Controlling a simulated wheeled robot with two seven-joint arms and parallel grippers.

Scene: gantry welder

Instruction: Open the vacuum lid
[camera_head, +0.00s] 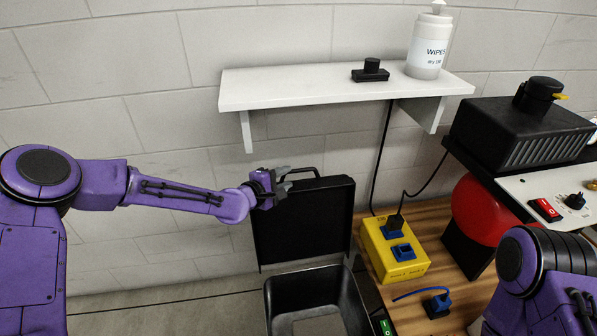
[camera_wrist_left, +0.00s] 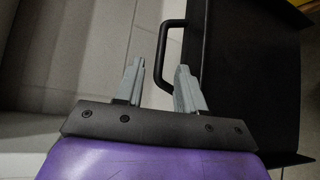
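The black vacuum lid (camera_head: 304,222) stands raised, nearly upright, at the back of the black vacuum box (camera_head: 318,290), whose inside shows. The lid also shows in the left wrist view (camera_wrist_left: 250,80). Its handle (camera_head: 303,172) is on the lid's upper edge; in the left wrist view the handle (camera_wrist_left: 168,55) lies just beyond and between the fingertips. My left gripper (camera_head: 284,177) is at the lid's upper left corner, by the handle. My right gripper is out of view; only my right arm shows.
A white shelf (camera_head: 330,88) above the lid holds a wipes bottle (camera_head: 427,50) and a small black object (camera_head: 370,71). A yellow socket box (camera_head: 397,262) and a blue plug (camera_head: 437,304) sit on the wooden table right of the vacuum. Black machinery (camera_head: 515,135) stands farther right.

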